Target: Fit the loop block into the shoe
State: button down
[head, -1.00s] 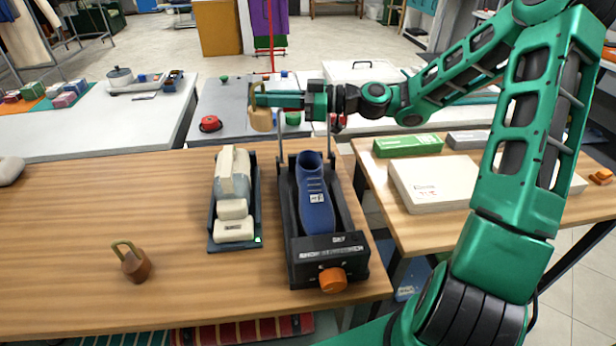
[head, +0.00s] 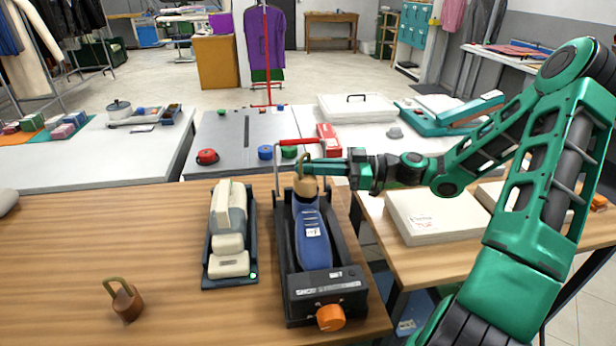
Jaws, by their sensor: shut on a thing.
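The blue shoe (head: 313,240) lies in a black shoe stretcher (head: 320,280) with an orange knob at its near end. Its opening faces the far end. The tan loop block (head: 306,187) with a brass loop stands at the shoe's opening, its lower part apparently inside; how deep it sits I cannot tell. My gripper (head: 312,170) reaches in from the right and is shut on the loop block at its loop.
A brown block with a loop (head: 125,300) stands at the front left. A white box (head: 425,212) lies on the right table. The wooden table's left middle is clear.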

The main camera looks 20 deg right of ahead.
notch_tip(320, 180, down, 3)
jog(key=shift+r, duration=0.1)
jog(key=c, duration=1.9)
grip_release()
jog(key=shift+d, duration=0.1)
